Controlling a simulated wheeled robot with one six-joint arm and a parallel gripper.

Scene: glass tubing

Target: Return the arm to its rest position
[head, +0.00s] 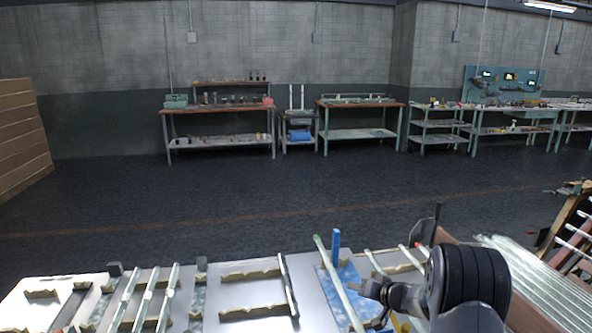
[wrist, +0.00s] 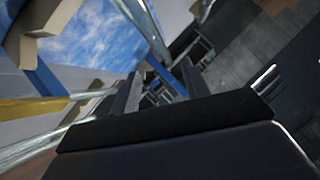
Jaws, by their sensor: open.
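My arm reaches in from the lower right of the head view, with a large black ribbed joint. My gripper (head: 374,302) is low over the right part of the workbench (head: 306,277), partly hidden by the arm. In the wrist view the dark jaws of my gripper (wrist: 163,88) are apart, with no tube clearly held between them. A long glass tube (head: 335,277) slants up just left of my gripper. A glass tube also shows beyond the jaws in the wrist view (wrist: 146,22); I cannot tell whether it touches them.
A blue post (head: 336,246) stands close to my gripper, by a blue patterned mat (head: 326,283). Several tubes lie on notched supports (head: 250,273) at left. A bundle of tubes (head: 540,280) lies at right. The floor (head: 250,205) beyond the bench is clear.

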